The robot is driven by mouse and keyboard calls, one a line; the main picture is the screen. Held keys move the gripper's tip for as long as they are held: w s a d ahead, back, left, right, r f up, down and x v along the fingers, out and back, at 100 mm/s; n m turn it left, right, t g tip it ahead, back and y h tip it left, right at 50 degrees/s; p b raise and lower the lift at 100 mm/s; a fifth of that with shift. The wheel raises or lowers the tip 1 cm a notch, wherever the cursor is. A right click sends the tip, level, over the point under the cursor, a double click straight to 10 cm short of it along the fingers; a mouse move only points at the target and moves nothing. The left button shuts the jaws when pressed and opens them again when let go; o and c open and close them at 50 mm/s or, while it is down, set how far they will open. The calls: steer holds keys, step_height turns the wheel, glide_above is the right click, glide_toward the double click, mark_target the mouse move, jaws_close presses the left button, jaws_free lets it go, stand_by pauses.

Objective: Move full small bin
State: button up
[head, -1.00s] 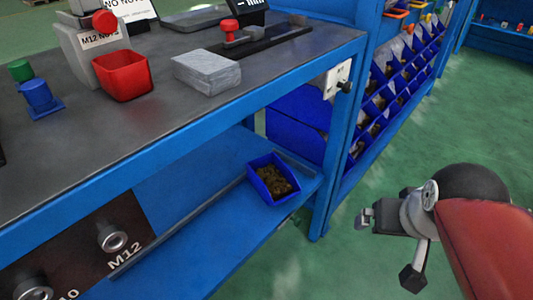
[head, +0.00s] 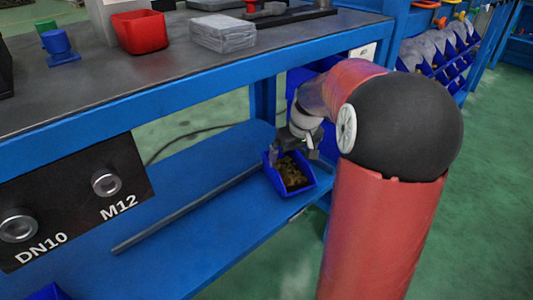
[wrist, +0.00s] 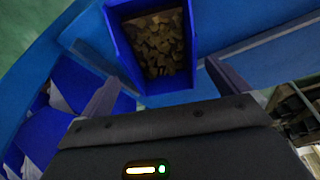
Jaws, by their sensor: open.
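The small blue bin (head: 302,190), filled with brownish-yellow small parts (head: 293,173), sits on the blue lower shelf of the workbench, near its right end. In the wrist view the bin (wrist: 165,98) is straight ahead, with its near wall between or just beyond my fingertips. My gripper (wrist: 161,72) is open, one finger on each side of the bin's near end. I see no clear contact. In the head view my gripper (head: 288,147) is at the bin's far side, partly hidden by my wrist.
A grey bar (head: 185,210) lies along the lower shelf, left of the bin. The bench top (head: 200,75) above carries a red bin (head: 140,33) and a grey block (head: 222,33). A rack of blue bins (head: 450,50) stands at the right.

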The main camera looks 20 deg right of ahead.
mark_target(287, 171)
stand_by(0.3)
steer(key=shift+b+x, duration=0.7)
steer(key=shift+x, duration=3.3)
steer(key=c, duration=1.1)
